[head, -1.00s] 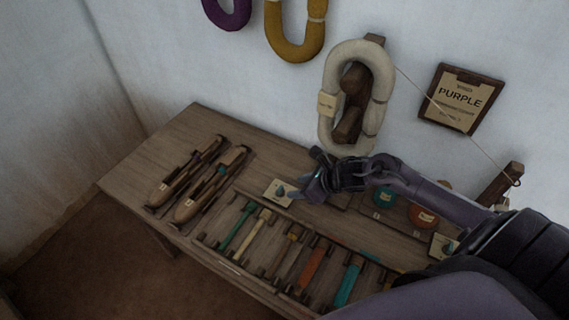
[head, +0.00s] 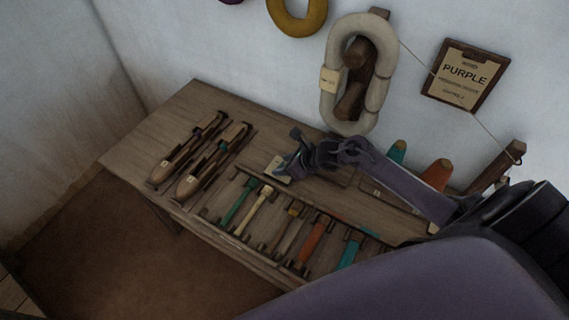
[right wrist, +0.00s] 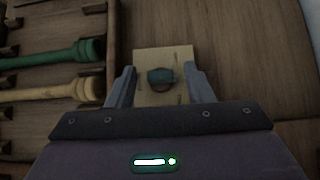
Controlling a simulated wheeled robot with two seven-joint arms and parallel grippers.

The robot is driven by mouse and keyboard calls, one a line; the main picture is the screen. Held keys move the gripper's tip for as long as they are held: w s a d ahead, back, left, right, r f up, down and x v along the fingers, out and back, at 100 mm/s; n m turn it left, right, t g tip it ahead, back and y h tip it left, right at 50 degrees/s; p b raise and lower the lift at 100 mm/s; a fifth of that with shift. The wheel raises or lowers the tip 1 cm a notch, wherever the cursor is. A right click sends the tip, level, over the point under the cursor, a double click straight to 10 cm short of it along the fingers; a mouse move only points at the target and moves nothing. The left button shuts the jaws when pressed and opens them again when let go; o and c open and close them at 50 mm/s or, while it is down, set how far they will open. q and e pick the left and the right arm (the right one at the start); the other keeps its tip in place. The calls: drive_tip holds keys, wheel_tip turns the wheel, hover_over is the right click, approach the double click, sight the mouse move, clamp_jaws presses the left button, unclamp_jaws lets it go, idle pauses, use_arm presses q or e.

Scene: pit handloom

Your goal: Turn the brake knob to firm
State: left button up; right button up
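The brake knob (right wrist: 160,76) is a small teal knob on a square cream plate (right wrist: 150,58) fixed to the wooden bench top. In the head view the plate (head: 274,170) shows partly, and my right gripper hides the knob. My right gripper (right wrist: 160,84) is open, with one finger on each side of the plate's near part. The knob lies between the finger lines, near the tips, with clear gaps on both sides. In the head view the right gripper (head: 287,164) is over the plate. My left gripper is not in view.
Two wooden shuttles (head: 205,160) lie on the bench (head: 165,118) at the left. A rack of several coloured bobbins, including a green one (right wrist: 55,54), is close to the gripper. Teal and orange cones (head: 437,174) stand behind my arm. A cream skein (head: 332,105) hangs above.

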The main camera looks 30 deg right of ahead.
drive_tip(key=c, duration=0.9)
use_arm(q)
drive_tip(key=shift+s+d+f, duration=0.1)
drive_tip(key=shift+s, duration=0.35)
use_arm(e)
drive_tip(key=shift+c, duration=0.2)
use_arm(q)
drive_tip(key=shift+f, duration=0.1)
